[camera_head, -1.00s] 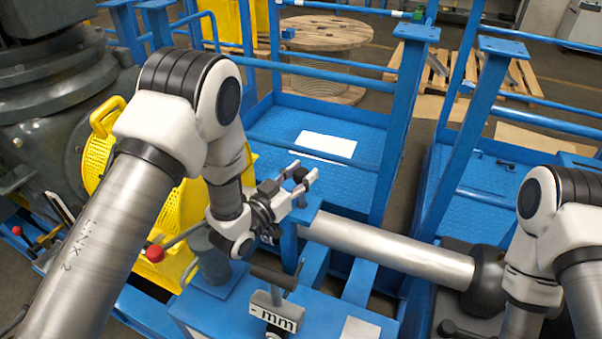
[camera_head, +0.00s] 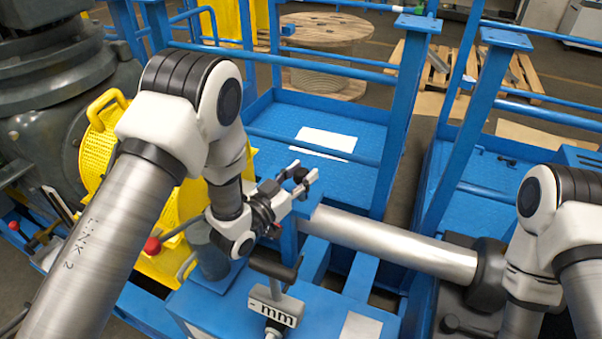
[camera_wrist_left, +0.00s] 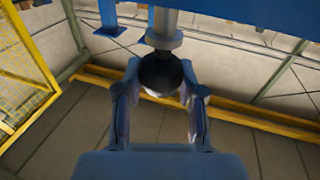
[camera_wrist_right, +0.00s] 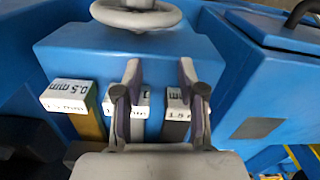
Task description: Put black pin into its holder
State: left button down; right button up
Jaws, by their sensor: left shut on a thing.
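My left gripper (camera_head: 300,181) is shut on the black pin (camera_head: 300,174), whose round black head sits between the fingertips. In the left wrist view the black head (camera_wrist_left: 160,73) fills the space between the fingers. A silver shaft with a collar (camera_wrist_left: 164,36) runs from it toward a blue part at the top. I cannot tell whether the shaft is in a hole, and I cannot make out the holder for certain. A blue post (camera_head: 289,240) stands just below the gripper. My right gripper (camera_wrist_right: 160,80) is open, with nothing between its fingers.
The right wrist view shows several labelled strips (camera_wrist_right: 70,97), a grey handwheel (camera_wrist_right: 137,14) and a blue cabinet. Yellow perforated guarding (camera_head: 98,150) stands left; blue railings stand behind.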

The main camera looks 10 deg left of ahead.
pick_arm(q)
jog(key=shift+s+f+b, duration=0.1)
jog(key=shift+f+b, duration=0.6)
jog(key=shift+f, duration=0.2)
pick_arm(e)
jog(key=shift+f, duration=0.7)
pick_arm(q)
jog(key=shift+f, duration=0.35)
pick_arm(e)
jog(key=shift+f, duration=0.35)
pick_arm(q)
jog(key=shift+f+b, duration=0.25)
jog(key=shift+b, duration=0.2)
pick_arm(e)
jog(key=shift+s+f, duration=0.1)
jog(key=shift+f, duration=0.1)
pick_arm(q)
jog(key=c, duration=0.6)
grip_release()
jog(key=shift+r, duration=0.1)
pick_arm(e)
jog(key=shift+r, duration=0.1)
pick_arm(q)
jog(key=v, duration=0.8)
